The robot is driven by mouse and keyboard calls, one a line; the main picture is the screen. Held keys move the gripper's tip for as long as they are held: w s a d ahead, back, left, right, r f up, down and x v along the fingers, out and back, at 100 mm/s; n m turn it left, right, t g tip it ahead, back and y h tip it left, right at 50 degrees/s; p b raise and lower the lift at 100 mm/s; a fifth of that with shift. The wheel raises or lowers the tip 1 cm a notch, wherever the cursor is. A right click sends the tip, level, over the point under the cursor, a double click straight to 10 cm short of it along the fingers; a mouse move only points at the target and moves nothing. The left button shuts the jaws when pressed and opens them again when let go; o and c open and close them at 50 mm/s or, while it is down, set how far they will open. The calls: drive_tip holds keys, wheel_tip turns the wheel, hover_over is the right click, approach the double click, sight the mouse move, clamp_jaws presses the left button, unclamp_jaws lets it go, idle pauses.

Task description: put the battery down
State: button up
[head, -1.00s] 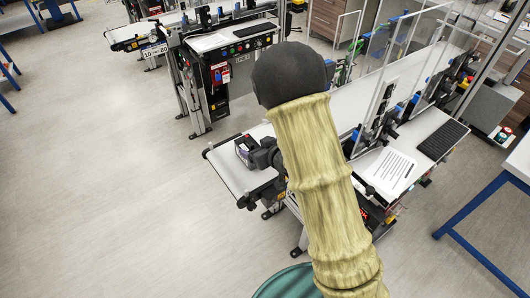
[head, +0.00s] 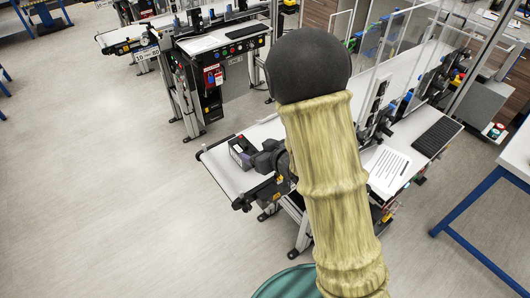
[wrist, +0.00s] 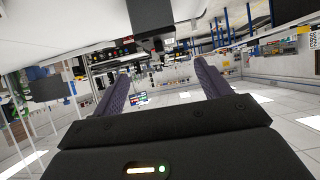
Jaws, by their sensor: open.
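The battery (head: 241,151), a dark box with a pale top and a purplish side, rests on the near end of the white conveyor belt (head: 226,174). In the wrist view, which is upside down, a dark box that looks like the battery (wrist: 153,15) sits against the white belt surface (wrist: 65,22) at the top. My gripper (wrist: 160,68) is open, its two fingers spread with nothing between them. In the head view my gripper is partly hidden by my arm, just right of the battery. Whether a finger touches the battery is unclear.
A paper sheet (head: 387,168) and a keyboard (head: 436,139) lie on the right-hand shelf, by clear panels. A second conveyor station (head: 216,50) stands behind. A blue-framed table (head: 470,203) is at right. The floor at left is clear.

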drive_tip(key=shift+d, duration=0.1)
drive_tip(key=s+d+r+m+h, duration=0.1)
drive_tip(key=d+m+h, duration=0.25)
drive_tip(key=d, duration=0.35)
drive_tip(key=s+d+r+m+g+h, duration=0.1)
drive_tip(key=s+d+g, duration=0.2)
drive_tip(key=s, duration=0.5)
drive_tip(key=s+d+r+m+g+h, duration=0.2)
drive_tip(key=s+d+g, duration=0.2)
drive_tip(key=s, duration=0.4)
drive_tip(key=shift+g, duration=0.3)
drive_tip(key=shift+o, duration=0.2)
drive_tip(key=shift+s+d+r, duration=0.1)
